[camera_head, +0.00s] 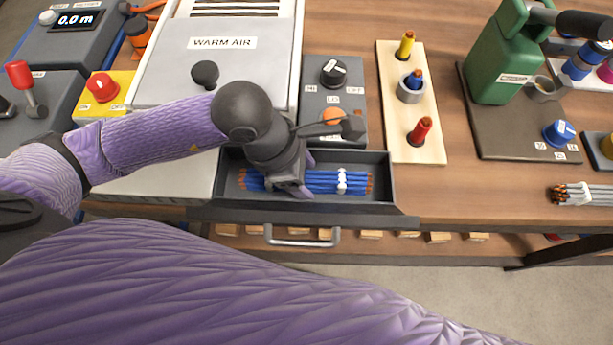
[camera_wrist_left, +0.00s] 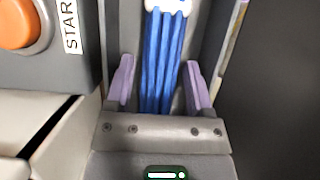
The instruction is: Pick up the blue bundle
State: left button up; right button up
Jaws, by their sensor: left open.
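The blue bundle (camera_head: 326,183) is several blue sticks with orange ends, tied with a white band, lying in an open drawer (camera_head: 391,181). My left gripper (camera_head: 299,187) is over the left part of the bundle, inside the drawer. In the left wrist view the bundle (camera_wrist_left: 163,60) runs between the two purple fingers of the gripper (camera_wrist_left: 160,85), which stand apart on either side of it. A gap shows between each finger and the sticks. Part of the bundle is hidden under the gripper in the head view. My right gripper does not show.
A control box (camera_head: 345,75) with a knob and an orange button stands just behind the drawer. A wooden peg board (camera_head: 411,130) is to the right. A white bundle (camera_head: 584,195) lies far right.

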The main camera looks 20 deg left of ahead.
pick_arm(q)
jog(key=shift+d+f, duration=0.1)
jog(key=shift+f, duration=0.05)
jog(key=c, duration=0.9)
